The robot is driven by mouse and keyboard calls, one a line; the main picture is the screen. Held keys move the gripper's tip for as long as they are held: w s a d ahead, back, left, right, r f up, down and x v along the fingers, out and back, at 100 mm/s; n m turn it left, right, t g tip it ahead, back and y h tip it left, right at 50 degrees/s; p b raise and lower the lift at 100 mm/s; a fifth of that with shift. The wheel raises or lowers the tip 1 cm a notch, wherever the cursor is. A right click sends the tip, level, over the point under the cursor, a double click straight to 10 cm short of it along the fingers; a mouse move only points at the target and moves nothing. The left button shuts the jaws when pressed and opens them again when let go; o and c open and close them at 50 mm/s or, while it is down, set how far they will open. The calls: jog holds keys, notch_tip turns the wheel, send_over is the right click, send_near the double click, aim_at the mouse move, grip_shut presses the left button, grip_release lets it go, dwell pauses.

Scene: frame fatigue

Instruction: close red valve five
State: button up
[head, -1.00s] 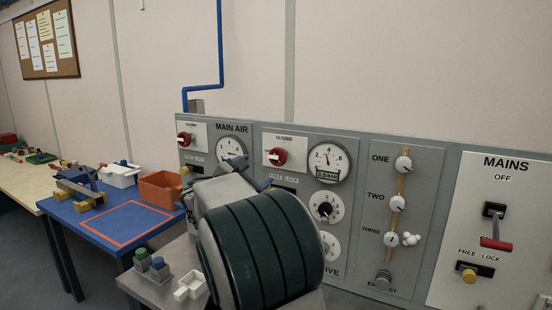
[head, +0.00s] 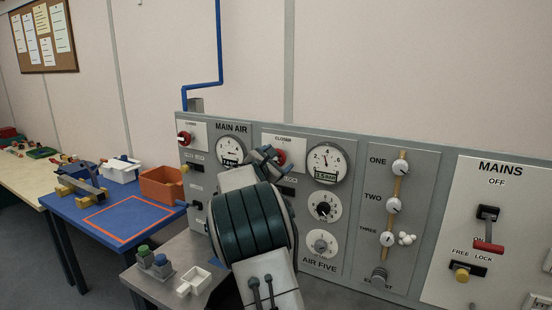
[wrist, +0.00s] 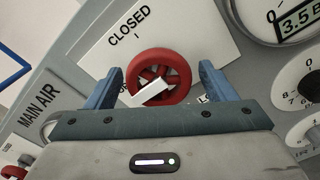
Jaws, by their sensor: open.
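The red valve wheel (head: 281,156) above the AIR FIVE label sits on the grey panel, partly hidden behind my gripper in the head view. In the wrist view the red wheel (wrist: 173,62) shows whole, below the word CLOSED, with a white pointer bar slanting to the lower left. My gripper (head: 265,154) is open. In the wrist view its blue fingers (wrist: 160,72) stand on either side of the wheel, with a visible gap on each side. Lettering below the wheel is mostly hidden by my gripper.
Another red valve (head: 184,138) is at the left, by the MAIN AIR gauge (head: 230,149). A gauge (head: 325,160) reading about 3.5 is just right of my gripper. Knobs ONE to THREE and the MAINS switch (head: 488,228) are farther right. A small grey table (head: 165,290) stands below left.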

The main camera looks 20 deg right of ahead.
jog(key=c, duration=1)
